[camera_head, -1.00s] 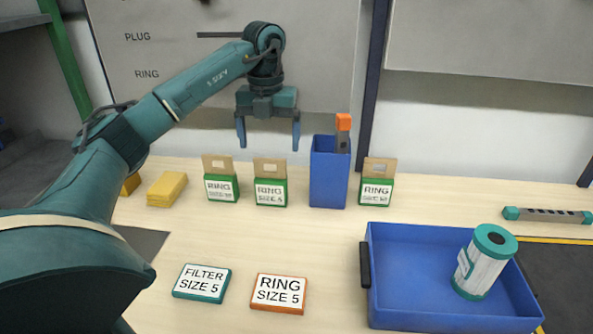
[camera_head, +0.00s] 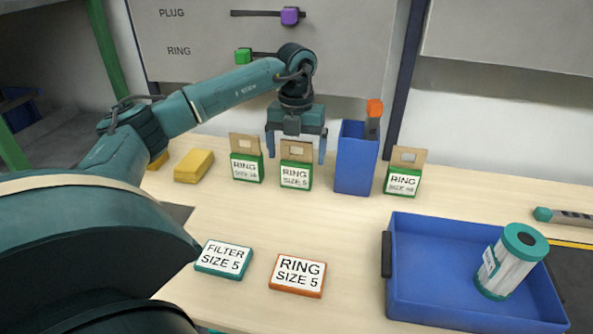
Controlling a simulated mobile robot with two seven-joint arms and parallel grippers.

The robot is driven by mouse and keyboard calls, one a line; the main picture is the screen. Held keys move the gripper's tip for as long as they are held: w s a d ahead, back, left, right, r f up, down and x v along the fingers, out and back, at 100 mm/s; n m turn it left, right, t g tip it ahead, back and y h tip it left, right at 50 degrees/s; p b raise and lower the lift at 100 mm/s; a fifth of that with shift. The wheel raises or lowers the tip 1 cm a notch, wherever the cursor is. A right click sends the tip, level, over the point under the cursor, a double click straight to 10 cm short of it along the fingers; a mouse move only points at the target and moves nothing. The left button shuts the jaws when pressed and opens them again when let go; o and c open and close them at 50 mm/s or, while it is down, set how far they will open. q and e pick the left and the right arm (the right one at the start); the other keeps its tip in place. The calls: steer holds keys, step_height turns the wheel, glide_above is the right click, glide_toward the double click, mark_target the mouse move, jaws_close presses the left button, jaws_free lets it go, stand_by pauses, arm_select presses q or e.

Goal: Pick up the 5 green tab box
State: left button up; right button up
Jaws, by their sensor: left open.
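Three green boxes with cardboard hang tabs and white RING labels stand in a row on the table. The middle box (camera_head: 296,177) reads RING SIZE 5. The size numbers on the left box (camera_head: 247,168) and the right box (camera_head: 403,182) are too small to read surely. My left gripper (camera_head: 296,153) is open, pointing down, with its fingers on either side of the middle box's tab in the picture. Its depth relative to the tab is hard to tell. I cannot see contact. My right gripper is not in view.
A tall blue bin (camera_head: 356,165) with an orange-topped item stands right of the middle box. A blue tray (camera_head: 430,300) holds a white-and-teal canister (camera_head: 507,268). A yellow block (camera_head: 194,166) lies left. FILTER SIZE 5 (camera_head: 224,259) and RING SIZE 5 (camera_head: 298,275) cards lie in front.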

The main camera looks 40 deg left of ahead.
arm_select(q)
steer(key=shift+c, duration=0.5)
steer(key=c, duration=1.2)
steer(key=shift+r, duration=0.15)
